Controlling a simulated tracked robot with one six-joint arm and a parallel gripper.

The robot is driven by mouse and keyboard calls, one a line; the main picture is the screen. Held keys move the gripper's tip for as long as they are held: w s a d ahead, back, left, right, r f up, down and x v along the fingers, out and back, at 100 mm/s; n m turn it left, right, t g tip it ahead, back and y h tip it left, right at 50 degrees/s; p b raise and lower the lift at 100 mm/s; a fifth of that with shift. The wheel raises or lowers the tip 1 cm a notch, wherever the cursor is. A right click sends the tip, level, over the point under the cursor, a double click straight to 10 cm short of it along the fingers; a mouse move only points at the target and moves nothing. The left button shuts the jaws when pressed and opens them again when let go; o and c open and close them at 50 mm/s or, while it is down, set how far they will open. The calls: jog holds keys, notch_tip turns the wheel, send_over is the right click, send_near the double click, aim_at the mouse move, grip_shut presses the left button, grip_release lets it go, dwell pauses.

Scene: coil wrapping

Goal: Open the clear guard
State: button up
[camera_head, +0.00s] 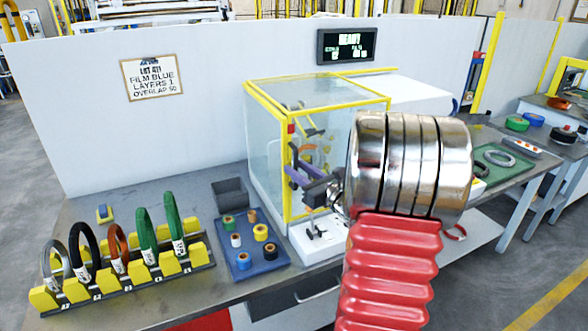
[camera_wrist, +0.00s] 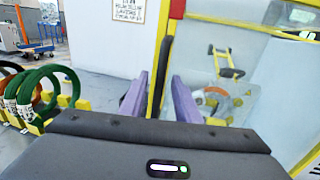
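The clear guard (camera_head: 264,135) is a box of transparent panels in a yellow frame, standing on the bench around the wrapping machine. It looks closed. My gripper (camera_head: 295,172) has purple fingers and is at the guard's front left corner post. In the wrist view my gripper (camera_wrist: 160,98) has its fingers apart, with the yellow post (camera_wrist: 168,55) showing between them. I cannot tell whether they touch it. A red block (camera_wrist: 177,9) sits high on that post. Dark, narrow parts beside the fingers may be the handle. My arm hides the guard's right side in the head view.
A yellow rack (camera_head: 122,285) with several coils stands at the left. A blue tray (camera_head: 250,258) with several tape rolls and a grey bin (camera_head: 230,192) are left of the guard. A display (camera_head: 347,45) reads READY. A green tray (camera_head: 500,160) is at right.

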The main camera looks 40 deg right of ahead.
jog(key=shift+w, duration=0.8)
jog(key=shift+c, duration=0.3)
grip_shut()
